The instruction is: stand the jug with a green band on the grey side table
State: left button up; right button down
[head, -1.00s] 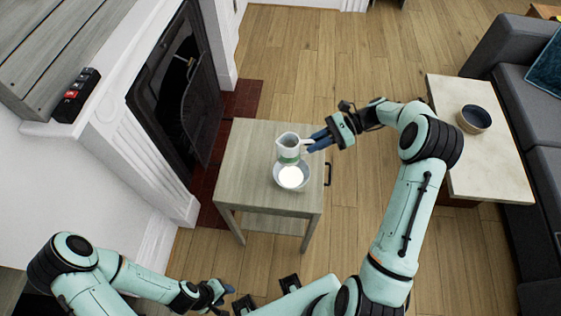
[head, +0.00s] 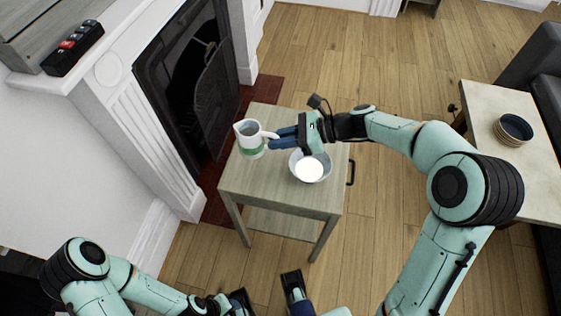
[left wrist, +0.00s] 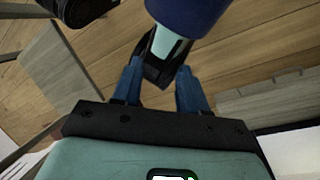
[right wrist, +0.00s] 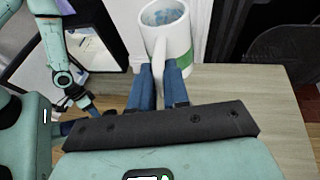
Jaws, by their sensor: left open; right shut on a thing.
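The white jug with a green band (head: 252,142) is upright over the back left part of the grey side table (head: 262,182). My right gripper (head: 274,139) is shut on the jug's handle from the right. In the right wrist view the jug (right wrist: 168,32) shows its open top and green band, with the handle between the fingers (right wrist: 159,76). I cannot tell whether its base touches the tabletop (right wrist: 235,90). My left gripper (left wrist: 158,88) is open and empty, low down near my body.
A bowl with white contents (head: 310,168) stands on the side table, right of the jug and under my right gripper. The fireplace (head: 185,80) is close on the left. A pale table (head: 490,90) with a dark blue bowl (head: 513,130) is at right. The table's front left is clear.

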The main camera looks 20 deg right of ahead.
notch_tip(320, 180, down, 10)
jog(key=shift+f+b, duration=0.25)
jog(key=shift+b, duration=0.85)
pick_arm(q)
jog(key=shift+w+a+f+t, duration=0.15)
jog(key=shift+w+f, duration=0.25)
jog(key=shift+f, duration=0.2)
jog(key=shift+w+a+f+t, duration=0.1)
jog(key=shift+w+f+t, duration=0.05)
jog(key=shift+w+f, duration=0.35)
jog(key=shift+s, duration=0.1)
pick_arm(e)
jog(key=c, duration=1.1)
grip_release()
pick_arm(q)
jog(key=shift+f, duration=0.1)
pick_arm(e)
jog(key=shift+r, duration=0.1)
pick_arm(q)
jog(key=shift+s+d+r+p, duration=0.2)
jog(key=shift+s+r+p, duration=0.5)
jog(key=shift+r+p, duration=0.25)
pick_arm(e)
jog(key=v, duration=1.2)
